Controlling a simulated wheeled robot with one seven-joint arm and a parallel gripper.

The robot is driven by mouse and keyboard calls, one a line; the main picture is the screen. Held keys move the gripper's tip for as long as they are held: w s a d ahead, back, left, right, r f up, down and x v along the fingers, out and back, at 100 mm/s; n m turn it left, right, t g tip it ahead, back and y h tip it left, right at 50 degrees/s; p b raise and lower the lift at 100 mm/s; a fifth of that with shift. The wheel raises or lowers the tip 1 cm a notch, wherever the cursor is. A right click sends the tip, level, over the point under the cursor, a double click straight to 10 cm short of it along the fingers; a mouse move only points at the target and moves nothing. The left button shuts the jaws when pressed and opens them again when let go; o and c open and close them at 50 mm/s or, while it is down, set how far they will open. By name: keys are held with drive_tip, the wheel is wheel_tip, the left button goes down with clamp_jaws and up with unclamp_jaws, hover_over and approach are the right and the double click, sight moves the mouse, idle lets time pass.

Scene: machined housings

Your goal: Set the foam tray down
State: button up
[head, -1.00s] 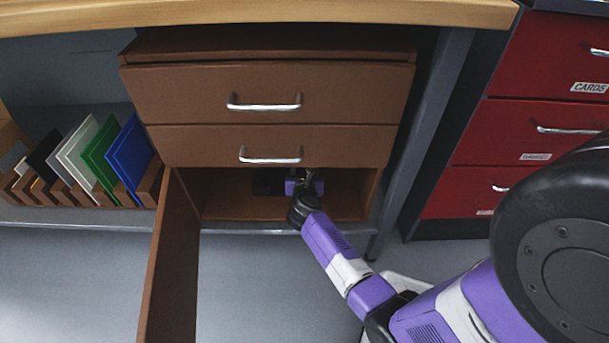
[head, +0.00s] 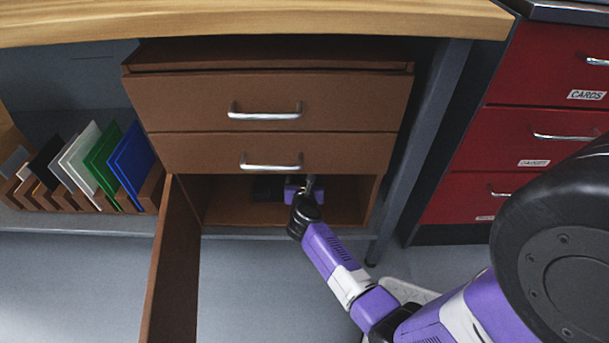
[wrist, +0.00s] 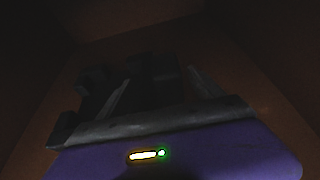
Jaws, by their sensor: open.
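My gripper (wrist: 160,84) is inside the low open compartment of the brown cabinet, and its jaws are open. In the wrist view a dark, blocky shape (wrist: 150,66), likely the foam tray, lies just ahead of and between the fingers. It is too dark to tell whether they touch. In the head view a dark shape (head: 268,188) shows left of my purple gripper body, low in the compartment. I cannot tell there where tray ends and fingers begin.
The brown cabinet (head: 265,150) has two shut drawers above the compartment (head: 340,205). Its door (head: 172,265) hangs open at the left. A rack (head: 150,190) with several coloured panels stands left. Red drawers (head: 530,135) stand right. A wooden worktop (head: 260,20) is above.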

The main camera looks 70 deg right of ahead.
drive_tip(key=p+v, duration=0.3)
drive_tip(key=v, duration=0.6)
drive_tip(key=shift+s+a+r+p, duration=0.1)
drive_tip(key=shift+a+r+p, duration=0.1)
drive_tip(key=shift+p, duration=0.15)
drive_tip(key=shift+s+a+r+n, duration=0.2)
drive_tip(key=shift+s+a+n, duration=0.1)
drive_tip(key=shift+a, duration=0.25)
drive_tip(key=s+a+r+m+t+y, duration=0.3)
drive_tip(key=s+a+r+m, duration=0.3)
drive_tip(key=a, duration=0.5)
drive_tip(key=s+a+r+m+t+y, duration=0.3)
drive_tip(key=s+a+r+m+y, duration=0.2)
drive_tip(key=a+r+m, duration=0.3)
drive_tip(key=s+a+r+m+t+y, duration=0.3)
drive_tip(key=s+a+r+m, duration=0.4)
drive_tip(key=a, duration=0.7)
drive_tip(key=shift+r+m+t+y, duration=0.4)
drive_tip(key=shift+m+y, duration=0.4)
drive_tip(key=shift+m, duration=0.2)
